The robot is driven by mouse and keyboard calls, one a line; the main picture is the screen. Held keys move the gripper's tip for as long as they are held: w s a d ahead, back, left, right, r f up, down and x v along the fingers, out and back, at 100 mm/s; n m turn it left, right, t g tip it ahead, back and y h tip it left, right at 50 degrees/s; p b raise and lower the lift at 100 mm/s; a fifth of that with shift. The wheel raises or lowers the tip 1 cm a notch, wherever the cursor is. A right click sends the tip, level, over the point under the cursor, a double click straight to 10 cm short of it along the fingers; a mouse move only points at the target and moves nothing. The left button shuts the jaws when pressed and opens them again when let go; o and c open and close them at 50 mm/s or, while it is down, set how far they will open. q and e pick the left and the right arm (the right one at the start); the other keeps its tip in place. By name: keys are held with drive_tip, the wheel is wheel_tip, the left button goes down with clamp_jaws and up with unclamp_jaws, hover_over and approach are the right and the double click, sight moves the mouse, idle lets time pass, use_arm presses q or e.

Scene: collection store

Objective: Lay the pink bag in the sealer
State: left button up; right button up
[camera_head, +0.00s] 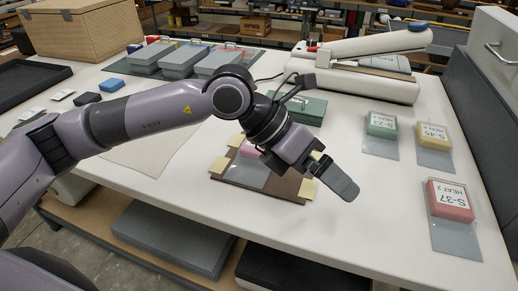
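A small pink item (250,152), which looks like the pink bag, lies in clear film on a brown board (282,188) with pale yellow corner pieces. My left arm hides part of it. The white sealer (355,78) stands at the back of the table, with its long lever arm raised at an angle. My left gripper (338,176) hangs over the right side of the board, to the right of the pink item. The gap between the fingers is not clear, and nothing is visibly held. My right gripper is out of view.
Clear bags with green (381,125), yellow (433,135) and red (449,199) labelled blocks lie at the right. A green box (305,109) stands in front of the sealer. Grey lidded boxes (186,62) stand at the back left. A grey panel (485,105) bounds the right side.

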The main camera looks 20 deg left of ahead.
sight(258, 148)
use_arm(q)
drive_tip(key=w+a+n+y, duration=0.1)
drive_tip(key=a, duration=0.1)
drive_tip(key=w+a+f+n+t+y, duration=0.1)
drive_tip(key=a, duration=0.1)
drive_tip(key=w+a+n+y, duration=0.1)
drive_tip(key=w+a+y, duration=0.1)
drive_tip(key=shift+w+a+f+n+t, duration=0.1)
drive_tip(key=shift+a+f+n+t, duration=0.1)
drive_tip(key=shift+f+n+t, duration=0.15)
drive_tip(key=w+a+n+y, duration=0.1)
drive_tip(key=a, duration=0.1)
drive_tip(key=w+a+r+n+t+y, duration=0.1)
drive_tip(key=a+n+y, duration=0.1)
drive_tip(key=a, duration=0.1)
drive_tip(key=w+a+n+y+b, duration=0.1)
drive_tip(key=a+y, duration=0.1)
drive_tip(key=a, duration=0.1)
drive_tip(key=shift+w+r+n, duration=0.15)
drive_tip(key=shift+w+n, duration=0.15)
drive_tip(key=shift+n, duration=0.05)
drive_tip(key=shift+w+a+f+t, duration=0.1)
drive_tip(key=shift+w+f+t, duration=0.05)
drive_tip(key=shift+f+t, duration=0.1)
drive_tip(key=p+x, duration=0.1)
drive_tip(key=x, duration=0.5)
drive_tip(key=shift+w+f, duration=0.15)
drive_tip(key=shift+w, duration=0.15)
drive_tip(key=c, duration=1)
